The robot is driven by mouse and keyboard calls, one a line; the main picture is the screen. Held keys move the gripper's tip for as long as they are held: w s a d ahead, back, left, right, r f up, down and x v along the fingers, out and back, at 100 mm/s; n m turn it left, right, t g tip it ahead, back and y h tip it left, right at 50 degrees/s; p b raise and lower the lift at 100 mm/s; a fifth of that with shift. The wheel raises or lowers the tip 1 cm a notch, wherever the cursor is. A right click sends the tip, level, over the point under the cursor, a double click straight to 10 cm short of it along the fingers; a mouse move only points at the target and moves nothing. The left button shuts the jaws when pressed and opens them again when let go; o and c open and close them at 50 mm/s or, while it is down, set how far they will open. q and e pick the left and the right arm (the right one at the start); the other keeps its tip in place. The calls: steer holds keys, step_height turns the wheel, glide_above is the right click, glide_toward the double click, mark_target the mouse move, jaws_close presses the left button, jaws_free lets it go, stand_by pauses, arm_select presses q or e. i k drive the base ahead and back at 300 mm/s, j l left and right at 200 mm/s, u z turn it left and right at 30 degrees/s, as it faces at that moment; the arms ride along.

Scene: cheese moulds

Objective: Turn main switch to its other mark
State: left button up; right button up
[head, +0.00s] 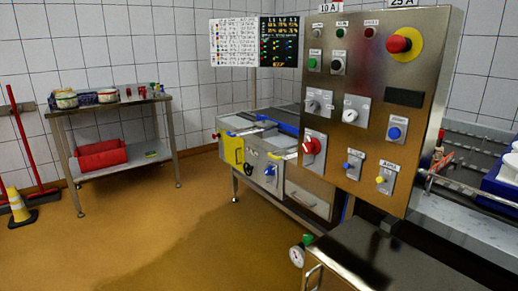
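A steel control panel (365,165) stands upright at the centre right of the head view. A red rotary handle (312,146) on a pale plate sits at its lower left and looks like the main switch. Its label and marks are too small to read, so I cannot tell which mark it points to. Neither of my grippers is in view.
The panel also carries a red mushroom button (398,44), a blue button (394,133) and other knobs. A dark-topped steel unit (395,258) with a gauge (297,257) stands in front. A side table (110,107) is at left. The floor (130,235) at front left is clear.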

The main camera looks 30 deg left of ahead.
mark_target(313, 146)
steer(key=u, duration=0.75)
steer(key=k+l, duration=0.1)
steer(key=k, duration=0.25)
